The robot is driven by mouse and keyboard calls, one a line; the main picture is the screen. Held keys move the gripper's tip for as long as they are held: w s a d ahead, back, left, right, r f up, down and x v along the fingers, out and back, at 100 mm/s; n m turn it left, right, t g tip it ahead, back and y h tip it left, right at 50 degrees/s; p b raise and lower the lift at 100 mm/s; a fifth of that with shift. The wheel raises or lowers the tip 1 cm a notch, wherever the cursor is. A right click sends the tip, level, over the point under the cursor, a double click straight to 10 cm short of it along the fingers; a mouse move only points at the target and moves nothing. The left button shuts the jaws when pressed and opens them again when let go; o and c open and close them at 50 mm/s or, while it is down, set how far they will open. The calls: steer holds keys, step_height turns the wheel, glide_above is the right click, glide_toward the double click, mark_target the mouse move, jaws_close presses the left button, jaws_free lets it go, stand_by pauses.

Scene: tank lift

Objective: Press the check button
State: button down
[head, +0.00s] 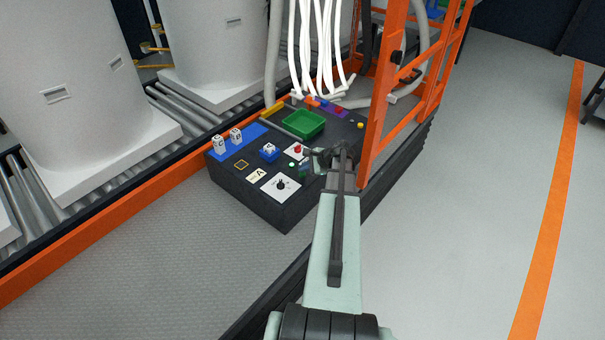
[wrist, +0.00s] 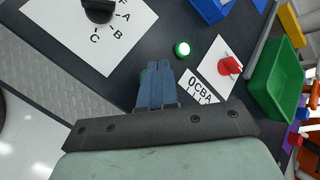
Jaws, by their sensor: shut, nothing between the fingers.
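My gripper (head: 305,173) is shut and empty, low over the dark control panel (head: 238,186). Its blue-grey fingers also show closed together in the wrist view (wrist: 157,88). A dark green round piece, which looks like a button, shows in the head view (head: 304,165) right by the fingertips. In the wrist view the fingers mostly cover it, and I cannot tell whether they touch it. A small bright green lit round piece (wrist: 182,49) sits just beyond the fingertips; it also shows in the head view (head: 291,164). No readable label says which is the check button.
A red knob (wrist: 230,66) on a white plate stands right of the fingers. A black dial (wrist: 98,10) on a white plate is at upper left. An orange frame (head: 375,130) rises beside my arm.

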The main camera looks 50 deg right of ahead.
mark_target(305, 174)
steer(key=shift+r, duration=2.7)
